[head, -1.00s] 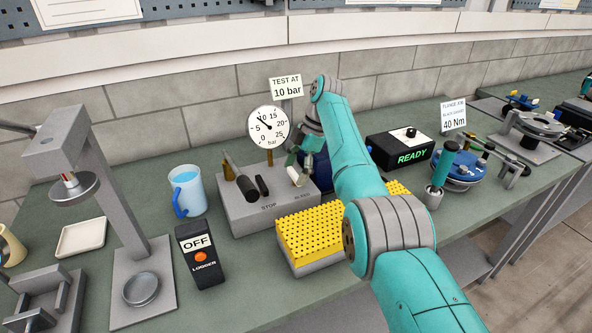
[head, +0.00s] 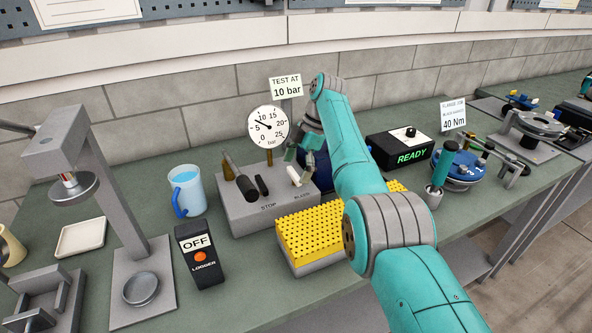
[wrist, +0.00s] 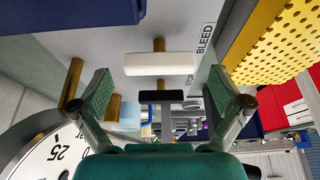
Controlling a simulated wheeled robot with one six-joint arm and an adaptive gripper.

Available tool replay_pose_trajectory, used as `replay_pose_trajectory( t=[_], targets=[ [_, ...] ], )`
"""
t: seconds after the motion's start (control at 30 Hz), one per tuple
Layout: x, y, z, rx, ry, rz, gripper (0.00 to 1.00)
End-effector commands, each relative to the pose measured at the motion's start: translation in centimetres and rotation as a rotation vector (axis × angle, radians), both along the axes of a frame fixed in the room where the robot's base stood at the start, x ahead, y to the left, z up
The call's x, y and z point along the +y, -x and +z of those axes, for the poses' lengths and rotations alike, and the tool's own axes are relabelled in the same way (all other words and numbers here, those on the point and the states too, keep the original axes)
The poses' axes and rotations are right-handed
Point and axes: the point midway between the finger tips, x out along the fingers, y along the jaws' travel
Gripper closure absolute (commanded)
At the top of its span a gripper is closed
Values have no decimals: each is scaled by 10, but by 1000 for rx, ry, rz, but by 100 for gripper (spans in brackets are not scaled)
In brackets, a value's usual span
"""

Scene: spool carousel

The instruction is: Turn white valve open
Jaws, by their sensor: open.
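The white valve handle (head: 294,176) is a short white bar on a brass stem, at the right end of the grey test block (head: 238,213), by the BLEED label. In the wrist view the white handle (wrist: 160,63) lies crosswise ahead of my gripper, with its brass stem behind the bar's middle. My gripper (wrist: 160,86) is open and empty, one finger to each side of the handle's line. The handle looks clear of both fingers. In the head view my gripper (head: 305,152) is just above the handle, partly hidden by my arm.
A small black handle (head: 262,185) and a thicker black grip (head: 245,187) are left of the white handle. A pressure gauge (head: 268,127) stands behind the block, its needle between 5 and 10. A yellow perforated block (head: 310,237) is in front. A blue mug (head: 188,190) stands left.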

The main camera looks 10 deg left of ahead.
Motion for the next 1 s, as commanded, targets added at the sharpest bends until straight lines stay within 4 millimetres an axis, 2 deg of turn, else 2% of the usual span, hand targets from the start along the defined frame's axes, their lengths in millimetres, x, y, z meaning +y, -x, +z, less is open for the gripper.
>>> replay_pose_trajectory(
  t=[0.3,0.5,0.7,1.0],
  targets=[
    [0,-1,55,-3,-1,1,0],
    [0,-1,83,-1,0,0,0],
    [0,0,94,1,1,0,0],
    [0,0,94,0,0,0,0]
  ],
)
